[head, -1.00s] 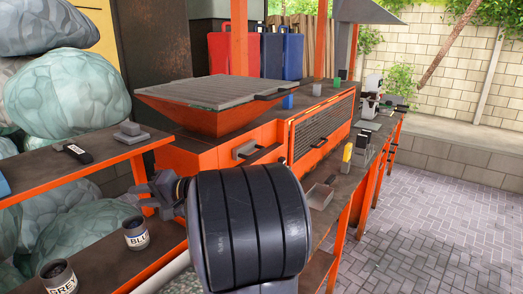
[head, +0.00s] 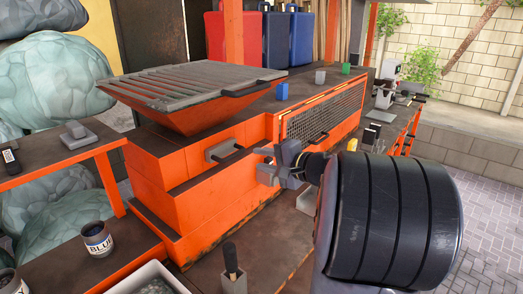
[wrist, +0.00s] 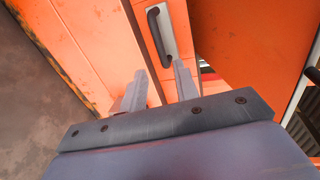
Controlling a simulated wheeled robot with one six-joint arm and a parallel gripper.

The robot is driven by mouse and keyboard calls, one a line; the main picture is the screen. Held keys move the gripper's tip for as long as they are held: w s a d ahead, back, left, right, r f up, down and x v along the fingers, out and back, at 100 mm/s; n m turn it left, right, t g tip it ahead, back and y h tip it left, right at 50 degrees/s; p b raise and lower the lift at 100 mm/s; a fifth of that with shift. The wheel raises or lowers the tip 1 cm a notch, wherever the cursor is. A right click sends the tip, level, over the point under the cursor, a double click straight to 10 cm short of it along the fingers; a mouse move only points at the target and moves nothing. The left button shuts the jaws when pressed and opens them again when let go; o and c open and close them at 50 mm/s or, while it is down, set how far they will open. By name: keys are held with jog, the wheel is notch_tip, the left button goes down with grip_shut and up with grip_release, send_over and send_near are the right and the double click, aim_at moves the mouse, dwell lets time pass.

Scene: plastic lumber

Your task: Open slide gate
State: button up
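The slide gate shows as a grey plate with a dark bar handle (head: 226,151) on the orange machine, below the hopper (head: 180,112). In the wrist view the handle (wrist: 154,36) stands ahead of my fingertips, on its pale plate (wrist: 170,40). My gripper (head: 264,163) is just right of and slightly below the handle in the head view. Its two fingers (wrist: 159,70) are apart with nothing between them, and they do not appear to touch the handle. My wrist hides part of the machine's lower right.
A mesh panel (head: 318,118) is right of the handle. A slatted grate (head: 190,85) covers the hopper. A blue-labelled can (head: 96,240) and a grey holder with a dark-handled tool (head: 232,270) stand lower down. Paved floor (head: 480,220) is clear at right.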

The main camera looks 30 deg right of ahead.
aim_at(237, 155)
jog(key=p+x, duration=0.2)
jog(key=x, duration=0.8)
jog(key=shift+w+a, duration=0.25)
jog(key=shift+a, duration=0.05)
jog(key=shift+c, duration=0.4)
grip_shut()
